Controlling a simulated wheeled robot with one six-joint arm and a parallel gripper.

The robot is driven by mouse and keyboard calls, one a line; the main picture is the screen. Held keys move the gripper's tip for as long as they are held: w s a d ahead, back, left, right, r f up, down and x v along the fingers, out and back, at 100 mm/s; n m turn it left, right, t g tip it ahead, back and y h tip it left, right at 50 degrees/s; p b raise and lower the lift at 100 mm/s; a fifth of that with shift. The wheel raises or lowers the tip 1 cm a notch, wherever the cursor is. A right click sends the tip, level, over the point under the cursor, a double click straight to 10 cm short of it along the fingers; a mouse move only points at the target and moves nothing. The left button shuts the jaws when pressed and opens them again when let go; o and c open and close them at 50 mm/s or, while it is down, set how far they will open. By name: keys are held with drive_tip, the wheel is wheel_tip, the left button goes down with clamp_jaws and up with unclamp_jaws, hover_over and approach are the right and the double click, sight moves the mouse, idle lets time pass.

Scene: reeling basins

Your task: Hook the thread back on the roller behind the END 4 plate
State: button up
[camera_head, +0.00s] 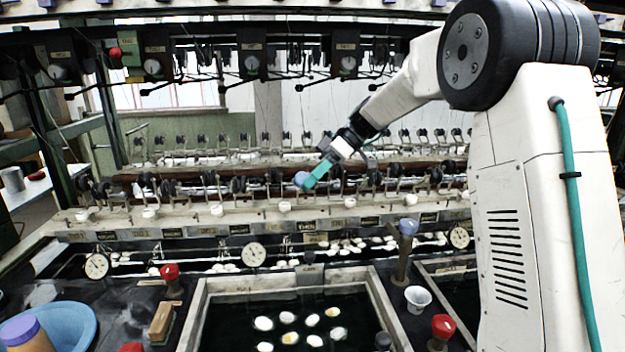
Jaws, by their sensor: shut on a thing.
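My gripper (308,182) reaches in from the right, with teal fingers pointing down and left over the row of rollers. It is shut on a small pale blue thing (301,179) at its fingertips, whose shape is partly hidden. Dark rollers (238,184) stand in a row along the machine behind the front ledge. Small plates (307,226) line the front of that ledge below my gripper. Their lettering is too small to read, so I cannot tell which one is END 4. I cannot make out the loose thread.
A basin (285,285) with several white cocoons in dark water lies in front. Round gauges (254,254), red knobs (169,271) and a blue-topped post (408,228) stand around it. A blue bowl (75,318) is at lower left, a white cup (417,297) at right.

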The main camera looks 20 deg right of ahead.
drive_tip(key=s+a+r, duration=0.1)
drive_tip(key=s+r, duration=0.3)
drive_tip(key=s, duration=0.2)
drive_tip(key=shift+s+a, duration=0.15)
drive_tip(key=shift+s, duration=0.2)
drive_tip(key=shift+w+f, duration=0.1)
drive_tip(key=shift+f, duration=0.05)
drive_tip(key=w+a+f+m+t+h, duration=0.2)
drive_tip(key=w+f+m+t, duration=0.65)
drive_tip(key=w, duration=0.25)
drive_tip(key=s+d+f+m+t+h, duration=0.1)
drive_tip(key=d+f+m+h, duration=0.1)
drive_tip(key=d+f+m, duration=0.2)
drive_tip(key=s+d+f+m+t+h, duration=0.1)
drive_tip(key=d+f+m+t+h, duration=0.1)
drive_tip(key=f, duration=0.6)
drive_tip(key=shift+d+f+m+h, duration=0.3)
drive_tip(key=shift+d+m+h, duration=0.45)
drive_tip(key=shift+m, duration=0.5)
